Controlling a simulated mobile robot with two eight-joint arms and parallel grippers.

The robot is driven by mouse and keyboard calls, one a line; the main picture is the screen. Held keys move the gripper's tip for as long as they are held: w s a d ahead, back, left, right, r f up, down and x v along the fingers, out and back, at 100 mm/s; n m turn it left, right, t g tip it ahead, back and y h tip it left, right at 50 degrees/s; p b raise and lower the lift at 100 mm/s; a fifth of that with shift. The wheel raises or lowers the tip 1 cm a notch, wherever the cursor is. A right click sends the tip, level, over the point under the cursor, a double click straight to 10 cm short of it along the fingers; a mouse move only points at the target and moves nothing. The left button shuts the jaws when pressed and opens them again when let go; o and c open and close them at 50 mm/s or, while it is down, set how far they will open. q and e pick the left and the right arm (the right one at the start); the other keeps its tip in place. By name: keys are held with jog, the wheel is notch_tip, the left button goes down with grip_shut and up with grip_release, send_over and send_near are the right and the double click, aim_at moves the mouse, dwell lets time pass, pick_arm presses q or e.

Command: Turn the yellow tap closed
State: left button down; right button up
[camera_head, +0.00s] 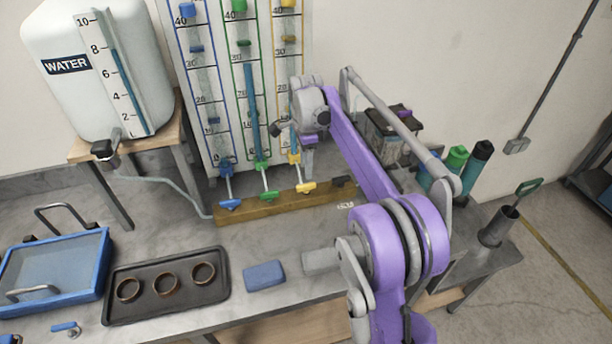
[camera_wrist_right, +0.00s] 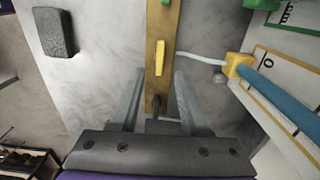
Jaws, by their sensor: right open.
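The yellow tap (camera_head: 306,187) sits on a wooden beam (camera_head: 250,211) on the bench, right of the green tap (camera_head: 269,195) and the blue tap (camera_head: 230,204). In the right wrist view, the yellow tap's handle (camera_wrist_right: 160,66) lies lengthwise along the beam. My right gripper (camera_head: 309,150) is above and behind the yellow tap in the head view. In the right wrist view, its fingers (camera_wrist_right: 158,74) are spread apart on either side of the beam, with the handle just beyond them. Nothing is between them that they grip. My left gripper is out of view.
Gauge columns (camera_head: 240,80) stand behind the beam. A white water tank (camera_head: 100,100) is at the left. A black tray (camera_head: 215,290) with rings, a blue block (camera_head: 264,275) and a blue-framed box (camera_head: 60,270) lie in front. Bottles (camera_head: 478,165) stand at the right.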

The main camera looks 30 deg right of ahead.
notch_tip(320, 180, up, 4)
jog(key=shift+r, duration=0.1)
dwell(0.5)
jog(key=s+a+f+n+t, duration=0.1)
jog(key=s+a+n+t, duration=0.2)
jog(key=s+a+n, duration=0.85)
jog(key=s+a+f+n+t, duration=0.1)
jog(key=s+f+n, duration=0.3)
jog(key=s, duration=0.4)
jog(key=s+a+f+n+t, duration=0.1)
jog(key=s+a+f+n, duration=0.1)
jog(key=s+f+n, duration=0.3)
jog(key=s+f, duration=0.2)
jog(key=s, duration=0.2)
jog(key=shift+a+t, duration=0.3)
jog(key=shift+a, duration=0.05)
